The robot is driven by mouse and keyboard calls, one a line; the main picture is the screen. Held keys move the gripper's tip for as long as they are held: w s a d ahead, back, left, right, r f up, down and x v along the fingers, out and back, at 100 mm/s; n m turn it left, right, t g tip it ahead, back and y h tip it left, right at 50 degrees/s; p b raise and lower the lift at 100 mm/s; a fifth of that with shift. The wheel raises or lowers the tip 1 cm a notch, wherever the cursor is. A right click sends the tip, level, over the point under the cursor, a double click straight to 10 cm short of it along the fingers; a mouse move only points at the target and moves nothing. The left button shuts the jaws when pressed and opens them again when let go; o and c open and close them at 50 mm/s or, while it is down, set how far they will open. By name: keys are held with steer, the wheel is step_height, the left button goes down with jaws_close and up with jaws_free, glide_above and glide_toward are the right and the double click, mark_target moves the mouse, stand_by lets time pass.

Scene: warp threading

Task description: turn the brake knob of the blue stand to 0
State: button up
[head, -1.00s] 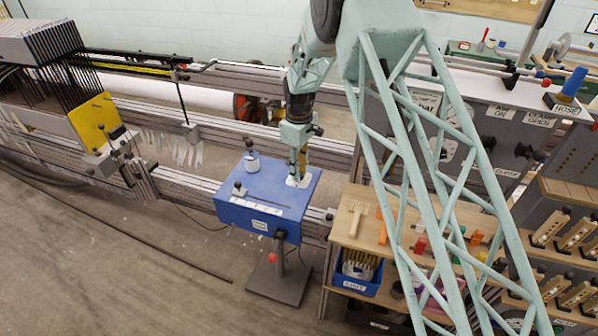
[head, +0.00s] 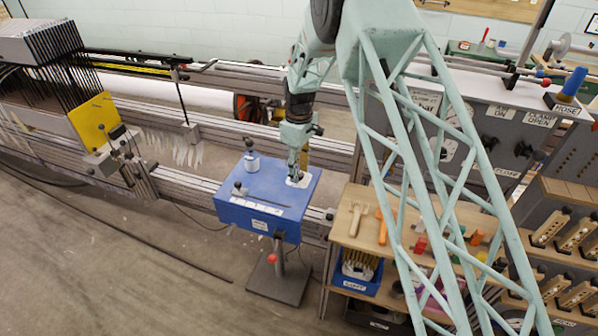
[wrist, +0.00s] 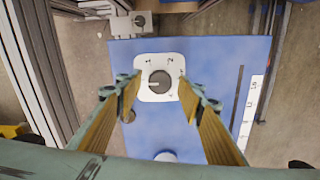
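The blue stand (head: 245,216) has a flat blue top with a white dial plate near its far right corner. In the wrist view the white plate (wrist: 146,62) carries a round dark grey brake knob (wrist: 160,84) with small marks around it, too small to read surely. A faint pale mark shows on the knob's left side. My gripper (wrist: 154,86) is open, with one yellow-lined finger on each side of the knob and gaps between. In the head view my gripper (head: 295,172) points down at the plate and hides the knob.
A bottle (head: 251,161) and a small dark-topped post (head: 238,188) stand on the blue top beside a slot and label strip. Metal rails (head: 190,183) run behind. A wooden shelf with tools (head: 350,236) stands close on the right.

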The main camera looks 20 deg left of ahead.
steer(key=shift+r, duration=0.15)
step_height(320, 180, up, 12)
stand_by(0.7)
steer(key=shift+a, duration=0.15)
stand_by(0.4)
